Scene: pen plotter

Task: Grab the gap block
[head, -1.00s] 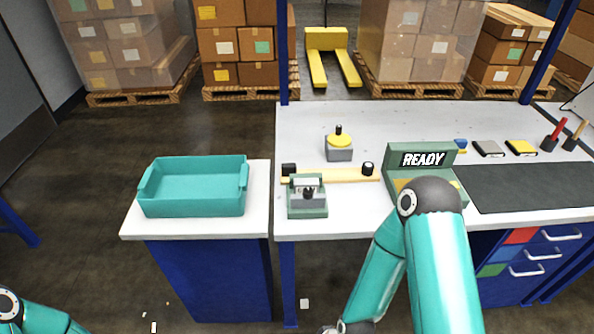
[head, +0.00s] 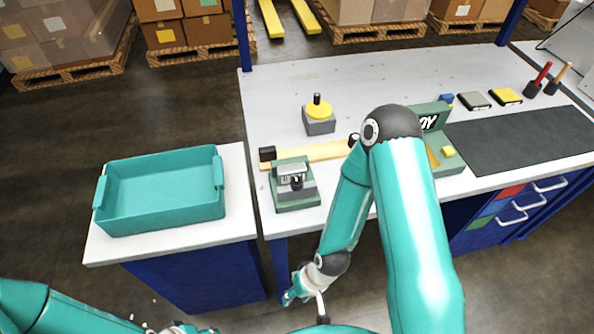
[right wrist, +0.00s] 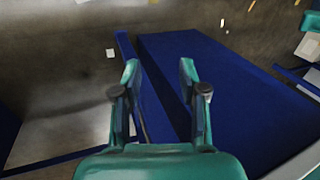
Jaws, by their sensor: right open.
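No part is labelled as the gap block, so I cannot tell for sure which it is. A grey block with a yellow round top and black knob (head: 319,118) stands on the white workbench. In front of it, a green fixture (head: 295,188) holds a small grey piece with a black knob (head: 296,183). My right gripper (head: 291,296) hangs low in front of the bench, below its top and apart from both. In the right wrist view it is open and empty (right wrist: 160,72). My left arm shows at the lower left, its gripper cut off.
A teal bin (head: 160,195) stands on a white side table (head: 105,248) at left. A pale yellow bar (head: 318,152) lies behind the fixture. A green display unit (head: 432,121) is partly hidden by my right arm. A dark mat (head: 520,137) lies at right. The bench's back left is clear.

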